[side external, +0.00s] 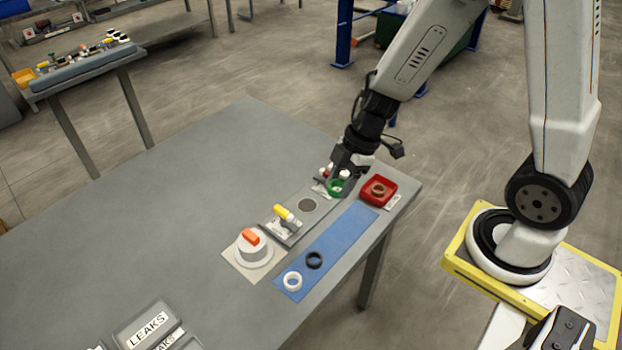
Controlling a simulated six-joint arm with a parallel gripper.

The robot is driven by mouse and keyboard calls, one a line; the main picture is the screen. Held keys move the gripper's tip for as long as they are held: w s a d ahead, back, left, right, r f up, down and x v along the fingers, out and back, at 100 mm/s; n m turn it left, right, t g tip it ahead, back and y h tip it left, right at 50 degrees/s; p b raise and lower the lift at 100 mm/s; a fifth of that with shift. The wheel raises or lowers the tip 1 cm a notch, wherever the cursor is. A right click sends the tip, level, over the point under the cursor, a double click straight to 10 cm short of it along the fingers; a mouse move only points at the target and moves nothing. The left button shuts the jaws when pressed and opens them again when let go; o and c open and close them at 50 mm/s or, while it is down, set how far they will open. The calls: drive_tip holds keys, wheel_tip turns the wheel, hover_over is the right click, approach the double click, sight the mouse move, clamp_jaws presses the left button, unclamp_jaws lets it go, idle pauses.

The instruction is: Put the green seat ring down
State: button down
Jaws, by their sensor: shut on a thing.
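The green seat ring (335,188) shows at the tips of my gripper (341,180), near the table's right end. My gripper is shut on the ring, and its fingers hide part of it. The ring is between a small fixture with red and white parts (325,172) and the red tray (376,198). I cannot tell whether the ring is touching a surface below it.
A blue mat (335,240) holds a white ring (292,281) and a black ring (314,260). The red tray holds a brown ring (378,189). A yellow-handled fixture (285,218) and an orange-handled round unit (254,250) stand nearby.

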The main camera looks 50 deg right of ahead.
drive_tip(key=s+d+f, duration=0.2)
drive_tip(key=d+f, duration=0.2)
idle(0.5)
drive_tip(key=shift+w+d+f, duration=0.1)
drive_tip(key=shift+w+f, duration=0.05)
hover_over(305, 206)
drive_tip(key=s+d, duration=0.1)
drive_tip(key=shift+s+f, duration=0.1)
drive_tip(key=shift+f, duration=4.5)
drive_tip(key=shift+f, duration=0.1)
drive_tip(key=shift+w+f, duration=0.2)
drive_tip(key=shift+f, duration=1.55)
